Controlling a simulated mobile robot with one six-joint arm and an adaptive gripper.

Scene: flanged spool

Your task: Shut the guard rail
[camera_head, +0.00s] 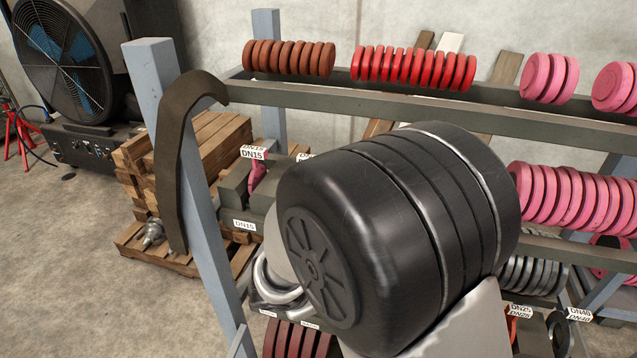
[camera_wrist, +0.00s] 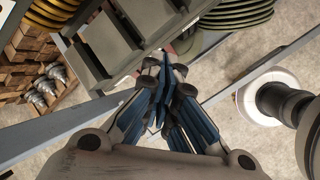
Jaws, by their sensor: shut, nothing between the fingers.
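The rack has a long dark grey bar (camera_head: 430,107) along its upper front. A dark curved piece (camera_head: 180,150) hangs beside the left blue-grey post (camera_head: 185,170). I cannot tell for sure which of these is the guard rail. In the wrist view, my gripper (camera_wrist: 163,98) has its blue-padded fingers together with nothing between them. It is close to a grey shelf piece with dividers (camera_wrist: 115,45), and a thin grey bar (camera_wrist: 265,68) runs behind it. I cannot tell whether the fingertips touch anything. My own black arm hides the gripper and the rack's middle in the head view.
Rows of red discs (camera_head: 412,68) and pink discs (camera_head: 575,195) sit on the rack. Stacked wooden beams (camera_head: 205,150) and a large fan (camera_head: 60,55) stand at the left. The concrete floor (camera_head: 90,270) at lower left is mostly clear.

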